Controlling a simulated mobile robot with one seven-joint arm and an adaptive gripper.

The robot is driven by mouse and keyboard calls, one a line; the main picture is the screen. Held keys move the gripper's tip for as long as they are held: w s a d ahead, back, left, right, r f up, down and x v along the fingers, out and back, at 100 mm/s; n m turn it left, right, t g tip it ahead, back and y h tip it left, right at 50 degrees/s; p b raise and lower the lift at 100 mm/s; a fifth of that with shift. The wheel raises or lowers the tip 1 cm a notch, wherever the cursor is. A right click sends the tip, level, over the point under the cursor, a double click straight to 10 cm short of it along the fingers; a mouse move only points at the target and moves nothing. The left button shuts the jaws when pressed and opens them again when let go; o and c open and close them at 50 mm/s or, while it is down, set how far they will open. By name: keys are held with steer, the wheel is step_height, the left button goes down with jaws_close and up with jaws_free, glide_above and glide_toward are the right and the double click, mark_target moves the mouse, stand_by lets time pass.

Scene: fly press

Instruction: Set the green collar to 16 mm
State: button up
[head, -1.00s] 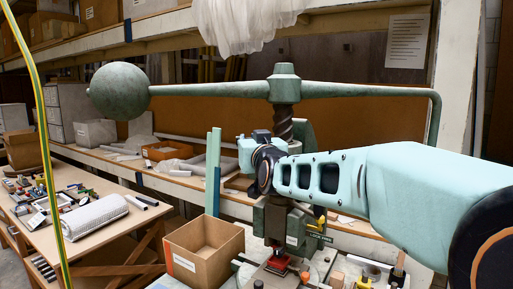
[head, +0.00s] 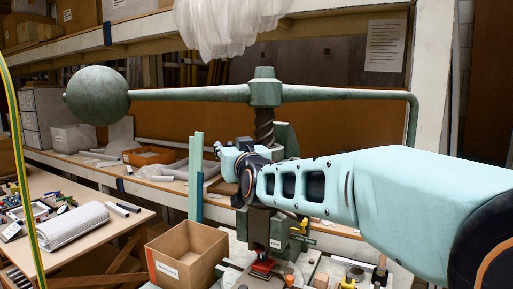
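The fly press stands at the centre, with a green weighted arm (head: 190,94) across the top and a dark threaded screw (head: 264,126) below its hub (head: 265,88). I cannot make out the green collar; my arm covers part of the screw and press head. My pale blue arm reaches in from the right, and its end (head: 232,160) is in front of the press, left of the screw. The gripper's fingers are too small and hidden to read. A red block (head: 263,266) sits low under the press ram (head: 262,225).
An open cardboard box (head: 187,254) stands left of the press. A table (head: 105,232) at left holds a grey roll (head: 72,226) and small tools. A ball weight (head: 97,96) ends the press arm at left. Shelving runs behind.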

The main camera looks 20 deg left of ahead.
steer(key=v, duration=0.6)
steer(key=shift+a+f, duration=0.1)
